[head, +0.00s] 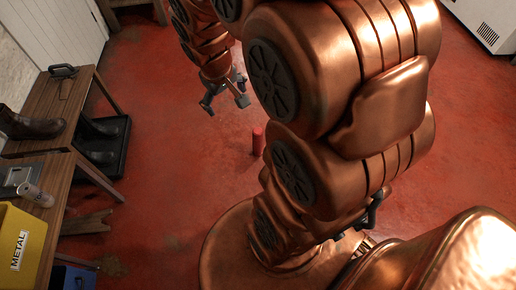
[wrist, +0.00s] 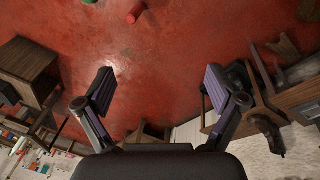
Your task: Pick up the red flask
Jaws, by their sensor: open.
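The red flask (head: 258,141) is a small red cylinder on the red floor, close to the left side of my copper arm in the head view. In the wrist view the red flask (wrist: 136,12) shows near the top edge, left of centre. My gripper (head: 225,103) is open and empty, up and to the left of the flask in the head view, apart from it. In the wrist view my gripper (wrist: 158,82) has its two dark fingers spread wide, with bare floor between them. The flask lies beyond the fingertips in that view.
A wooden bench (head: 87,88) with boots and a yellow bin (head: 22,245) marked METAL stand at the left. A black tray (head: 121,148) is beside the bench. A green object (wrist: 92,2) is cut off at the wrist view's top edge. The floor around the flask looks clear.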

